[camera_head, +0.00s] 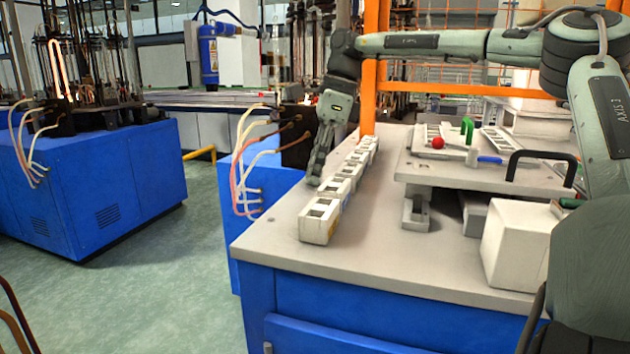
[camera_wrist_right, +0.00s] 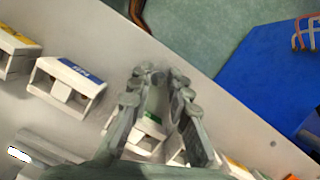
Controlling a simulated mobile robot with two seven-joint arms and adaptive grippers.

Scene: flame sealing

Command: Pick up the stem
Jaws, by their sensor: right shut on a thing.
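My right gripper (camera_head: 316,178) is lowered over the row of white holders near the left edge of the grey worktop. In the right wrist view, its two fingers (camera_wrist_right: 161,76) are close together above a white holder with a green label (camera_wrist_right: 153,117). They are shut on the stem, whose outline is hard to make out between the fingers. White holders with square openings (camera_head: 320,222) stand in line, the nearest one clear of the gripper. Another holder, with a blue label (camera_wrist_right: 68,83), shows in the wrist view. My left gripper is not in view.
A raised plate (camera_head: 480,178) with a red ball knob (camera_head: 438,143) and a black handle (camera_head: 541,155) stands right of the row. A white box (camera_head: 515,245) is at the front right. Orange framing (camera_head: 370,70) rises behind. The worktop front is clear.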

